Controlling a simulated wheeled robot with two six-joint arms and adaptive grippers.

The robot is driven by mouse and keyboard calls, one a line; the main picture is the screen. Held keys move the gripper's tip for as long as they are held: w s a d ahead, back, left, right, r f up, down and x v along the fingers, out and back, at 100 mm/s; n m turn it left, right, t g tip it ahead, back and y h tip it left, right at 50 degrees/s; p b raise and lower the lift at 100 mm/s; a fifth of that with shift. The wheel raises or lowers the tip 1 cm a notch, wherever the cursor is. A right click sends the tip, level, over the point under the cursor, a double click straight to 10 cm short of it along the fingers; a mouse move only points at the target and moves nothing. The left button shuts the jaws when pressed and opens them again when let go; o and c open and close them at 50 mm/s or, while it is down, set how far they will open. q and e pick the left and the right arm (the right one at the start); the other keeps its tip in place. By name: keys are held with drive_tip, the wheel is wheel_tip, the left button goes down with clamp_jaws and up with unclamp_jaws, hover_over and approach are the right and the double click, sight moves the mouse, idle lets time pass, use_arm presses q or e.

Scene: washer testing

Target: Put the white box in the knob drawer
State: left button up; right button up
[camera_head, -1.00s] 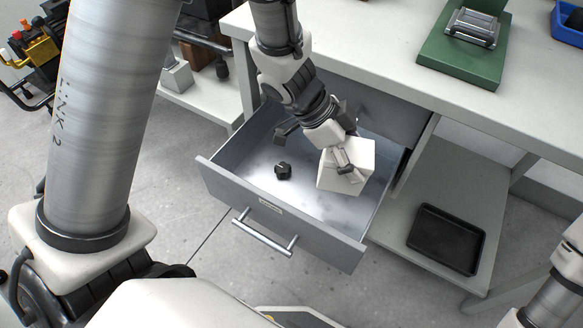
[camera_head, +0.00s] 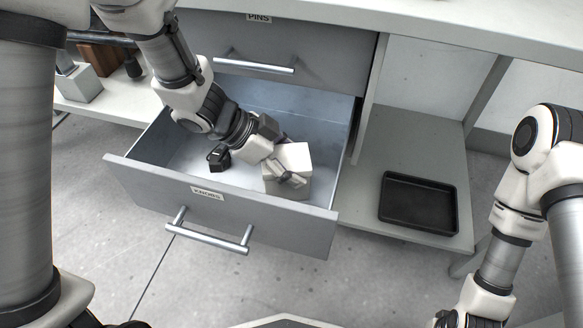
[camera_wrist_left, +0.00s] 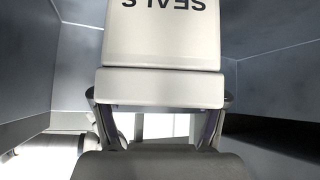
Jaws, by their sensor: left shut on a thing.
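The white box (camera_head: 289,162) is inside the open grey drawer (camera_head: 150,180) labelled KNOBS, toward its right front. My left gripper (camera_head: 287,175) is shut on it and reaches down into the drawer. Whether the box touches the drawer floor is hard to tell. In the left wrist view the white box (camera_wrist_left: 162,40) sits between the fingers (camera_wrist_left: 160,115), with upside-down SEALS lettering and drawer walls around it. My right arm is at the right of the head view; its gripper is cut off at the bottom edge.
A black knob (camera_head: 219,158) lies in the drawer, left of the box. A shut drawer (camera_head: 300,50) labelled PINS is above and behind. A black tray (camera_head: 418,203) rests on the low shelf (camera_head: 400,140) to the right.

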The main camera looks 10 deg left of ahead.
use_arm(q)
drive_tip(key=o, duration=1.7)
drive_tip(key=shift+o, duration=0.2)
drive_tip(key=shift+a+r, duration=0.1)
drive_tip(key=shift+r, duration=0.25)
drive_tip(key=p+v, duration=0.8)
drive_tip(key=v, duration=0.3)
drive_tip(key=shift+s+a+p, duration=0.2)
drive_tip(key=shift+a+p, duration=0.05)
drive_tip(key=shift+p, duration=0.05)
drive_tip(key=shift+r, duration=0.15)
